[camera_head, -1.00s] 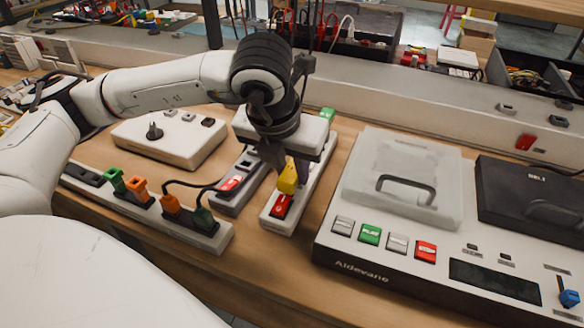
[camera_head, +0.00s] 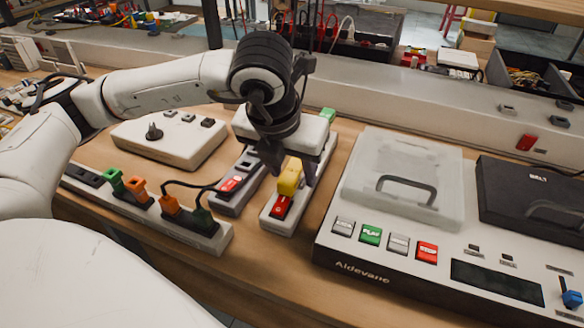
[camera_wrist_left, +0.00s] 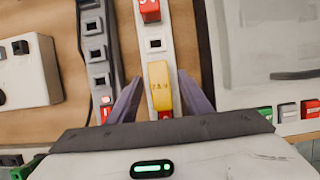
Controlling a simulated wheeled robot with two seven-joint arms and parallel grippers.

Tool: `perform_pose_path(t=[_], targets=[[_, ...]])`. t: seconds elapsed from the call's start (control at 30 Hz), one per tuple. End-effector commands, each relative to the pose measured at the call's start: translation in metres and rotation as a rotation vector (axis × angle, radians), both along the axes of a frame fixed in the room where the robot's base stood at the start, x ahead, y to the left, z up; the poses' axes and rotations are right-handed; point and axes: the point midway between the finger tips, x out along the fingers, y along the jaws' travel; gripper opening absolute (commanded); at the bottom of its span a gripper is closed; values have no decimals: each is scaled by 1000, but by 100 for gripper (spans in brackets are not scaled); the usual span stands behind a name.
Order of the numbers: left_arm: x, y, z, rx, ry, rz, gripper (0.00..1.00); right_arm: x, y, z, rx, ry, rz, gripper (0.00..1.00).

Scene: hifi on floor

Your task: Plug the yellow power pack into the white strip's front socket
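The yellow power pack (camera_head: 289,181) stands on the white strip (camera_head: 275,226), just behind its red switch (camera_head: 281,207). In the left wrist view the pack (camera_wrist_left: 160,88) is in line with the strip (camera_wrist_left: 186,45), at the socket place nearest the switch. An empty socket (camera_wrist_left: 155,43) shows beyond it. My left gripper (camera_head: 291,170) is open around the pack. In the left wrist view its fingers (camera_wrist_left: 160,100) show gaps on both sides of the pack. The pack's underside is hidden, so I cannot tell how deep it sits. My right gripper is not in view.
A grey strip (camera_head: 236,200) lies close to the left. A strip with green and orange plugs (camera_head: 190,229) lies further left, with a black cable. A white control box (camera_head: 170,143) stands behind. The large Aldevane unit (camera_head: 340,245) stands to the right.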

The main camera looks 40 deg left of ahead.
Motion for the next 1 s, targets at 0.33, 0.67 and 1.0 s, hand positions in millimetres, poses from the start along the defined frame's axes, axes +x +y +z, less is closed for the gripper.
perform_pose_path(t=[0.33,0.67,1.0], targets=[[0,0,0,0,1,0,45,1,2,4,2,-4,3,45],[-11,-4,36,-1,-6,-3,45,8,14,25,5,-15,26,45],[-32,-8,90,0,-2,-1,45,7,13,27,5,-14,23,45]])
